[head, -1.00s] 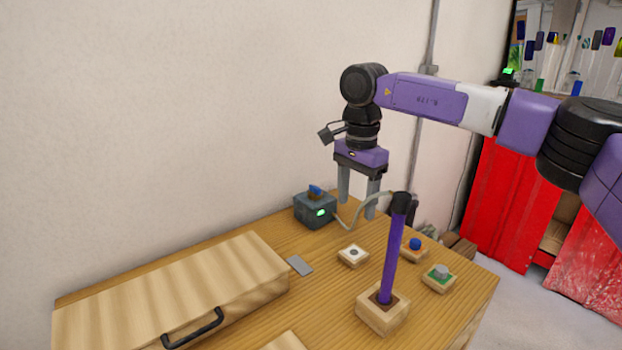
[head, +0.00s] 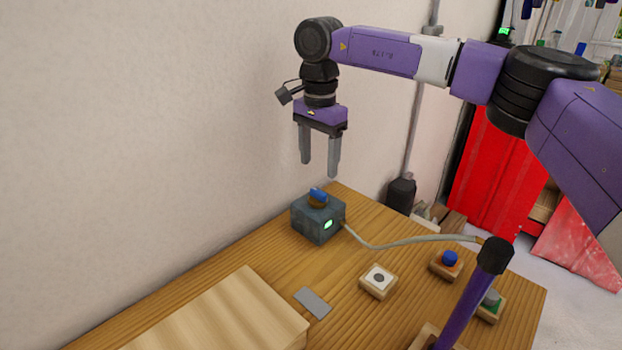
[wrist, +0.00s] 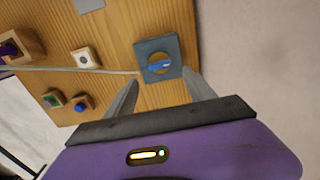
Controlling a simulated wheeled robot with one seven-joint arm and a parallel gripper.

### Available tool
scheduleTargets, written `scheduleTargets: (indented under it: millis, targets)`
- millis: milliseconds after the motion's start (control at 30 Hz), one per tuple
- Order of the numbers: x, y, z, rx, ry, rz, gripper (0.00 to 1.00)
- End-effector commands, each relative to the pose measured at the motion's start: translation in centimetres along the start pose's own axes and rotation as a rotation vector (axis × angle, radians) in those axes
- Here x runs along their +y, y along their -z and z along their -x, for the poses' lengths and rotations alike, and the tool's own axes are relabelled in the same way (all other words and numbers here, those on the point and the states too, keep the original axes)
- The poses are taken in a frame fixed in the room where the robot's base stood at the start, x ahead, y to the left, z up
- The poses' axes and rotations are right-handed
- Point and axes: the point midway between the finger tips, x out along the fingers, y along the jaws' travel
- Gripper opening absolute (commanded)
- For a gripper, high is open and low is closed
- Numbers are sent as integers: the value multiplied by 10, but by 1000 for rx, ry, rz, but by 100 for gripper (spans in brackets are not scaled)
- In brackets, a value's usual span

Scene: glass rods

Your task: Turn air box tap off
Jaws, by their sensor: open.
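The air box (head: 318,218) is a small dark grey box with a lit green indicator on its front, at the back corner of the wooden table by the wall. Its blue tap (head: 318,195) sits on top. My gripper (head: 319,168) points down above the air box, apart from it, with both fingers spread and nothing between them. In the wrist view the air box (wrist: 145,47) lies ahead of my gripper (wrist: 160,88), and the blue tap (wrist: 160,65) shows as a bar across a round brass-coloured disc.
A pale hose (head: 400,241) runs from the air box to a purple stand (head: 470,300) with a black top. Several small button blocks, including a white one (head: 379,289), stand on the table (head: 250,255). A wooden box (head: 225,320) lies at front left. The wall is close behind.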

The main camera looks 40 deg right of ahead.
Motion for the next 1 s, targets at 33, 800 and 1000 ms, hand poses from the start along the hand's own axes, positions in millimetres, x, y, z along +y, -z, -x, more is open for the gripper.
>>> scheduleTargets:
  millis: [33,800,1000]
  targets:
    - [1,0,-6,-1,-2,0,63]
    - [0,0,-74,0,1,0,63]
    - [0,0,-74,0,0,1,39]
